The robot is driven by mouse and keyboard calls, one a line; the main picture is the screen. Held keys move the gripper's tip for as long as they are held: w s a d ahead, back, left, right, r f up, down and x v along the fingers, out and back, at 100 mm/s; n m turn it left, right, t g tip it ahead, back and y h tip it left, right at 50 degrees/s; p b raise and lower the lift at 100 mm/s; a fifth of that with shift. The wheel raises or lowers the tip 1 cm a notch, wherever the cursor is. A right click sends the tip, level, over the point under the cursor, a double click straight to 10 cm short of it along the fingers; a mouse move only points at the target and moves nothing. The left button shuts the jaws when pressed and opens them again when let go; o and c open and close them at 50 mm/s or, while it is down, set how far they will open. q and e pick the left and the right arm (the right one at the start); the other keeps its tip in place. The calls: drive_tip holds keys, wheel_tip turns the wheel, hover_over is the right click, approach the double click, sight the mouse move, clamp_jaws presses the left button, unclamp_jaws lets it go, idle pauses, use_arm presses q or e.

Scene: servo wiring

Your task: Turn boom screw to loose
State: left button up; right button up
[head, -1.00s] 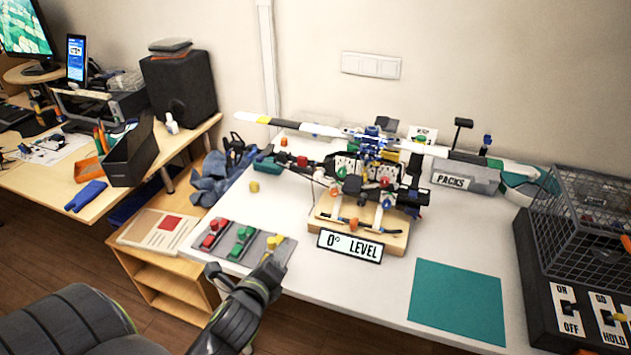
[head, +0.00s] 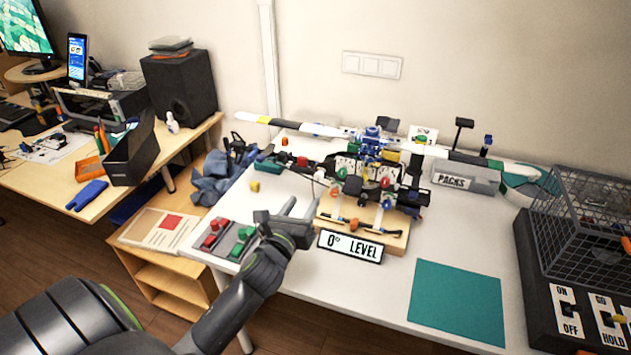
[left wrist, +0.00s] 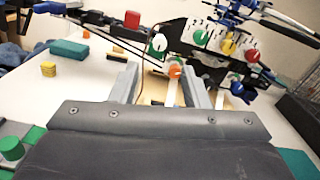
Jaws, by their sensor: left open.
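A model helicopter (head: 372,150) stands on a wooden base (head: 396,240) on the white table. Dials with coloured knobs sit on its side. In the left wrist view they include a green knob (left wrist: 158,42), another green knob (left wrist: 204,24) and a yellow knob (left wrist: 229,47). An orange knob (left wrist: 175,70) shows low between my finger lines. I cannot tell which part is the boom screw. My left gripper (head: 301,207) is open and empty, in front of the helicopter's left side and apart from it; its fingers also show in the left wrist view (left wrist: 160,72). My right gripper is not in view.
A "0° LEVEL" sign (head: 350,246) stands just right of my left gripper. A grey tray with red blocks (head: 214,234) and green blocks (head: 243,240) lies left of it. A teal mat (head: 457,305) lies front right. A wire basket (head: 590,215) stands at the right.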

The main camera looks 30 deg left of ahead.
sight(318, 178)
use_arm(q)
drive_tip(key=x, duration=0.9)
drive_tip(key=shift+w+a, duration=0.1)
drive_tip(key=shift+w, duration=0.1)
clamp_jaws()
